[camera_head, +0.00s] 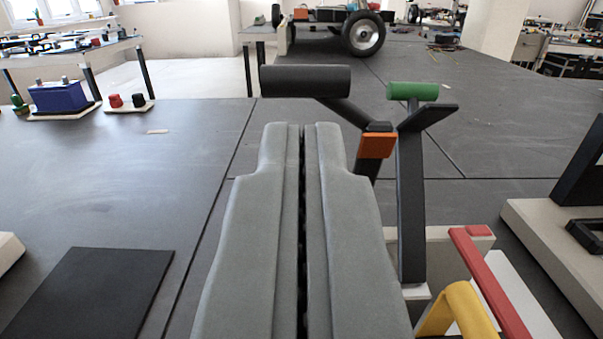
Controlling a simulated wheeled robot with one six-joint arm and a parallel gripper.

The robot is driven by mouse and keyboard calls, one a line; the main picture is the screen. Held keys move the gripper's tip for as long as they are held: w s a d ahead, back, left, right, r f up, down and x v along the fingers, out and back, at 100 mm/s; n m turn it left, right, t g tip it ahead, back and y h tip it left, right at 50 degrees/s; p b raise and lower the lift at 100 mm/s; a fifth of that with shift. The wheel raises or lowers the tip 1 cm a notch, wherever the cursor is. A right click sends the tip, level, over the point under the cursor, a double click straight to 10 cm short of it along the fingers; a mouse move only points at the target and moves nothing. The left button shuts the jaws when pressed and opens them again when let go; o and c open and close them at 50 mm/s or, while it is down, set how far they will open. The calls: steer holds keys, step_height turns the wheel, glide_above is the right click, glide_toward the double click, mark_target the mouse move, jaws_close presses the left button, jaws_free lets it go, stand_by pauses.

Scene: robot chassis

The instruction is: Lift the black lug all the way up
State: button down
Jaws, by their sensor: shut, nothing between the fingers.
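A black cylinder (305,81), likely the black lug, lies crosswise just beyond my fingertips in the picture. A black arm runs from its right end down to an orange block (376,145). To the right stands a black lever (411,205) with a green cylinder (413,91) on top and a slanted black plate at its side. My gripper (302,128) is shut and empty, its grey fingers together with a thin dark seam between them. The fingertips appear just below the black cylinder; I cannot tell whether they touch it. The fingers hide what lies beneath them.
A red bar (488,280) and a yellow curved handle (461,304) stand close at the lower right. A flat black plate (95,292) lies at the lower left. The dark surface left of my gripper is mostly clear. A wheel (363,34) stands far behind.

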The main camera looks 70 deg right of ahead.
mark_target(304, 77)
steer(key=shift+x, duration=2.2)
steer(key=shift+w+d+r, duration=0.15)
steer(key=shift+d+r, duration=0.1)
steer(key=shift+d, duration=0.2)
steer(key=shift+w+d+r, duration=0.2)
steer(key=shift+d+r, duration=0.05)
steer(key=shift+d, duration=0.2)
steer(key=shift+r, duration=0.1)
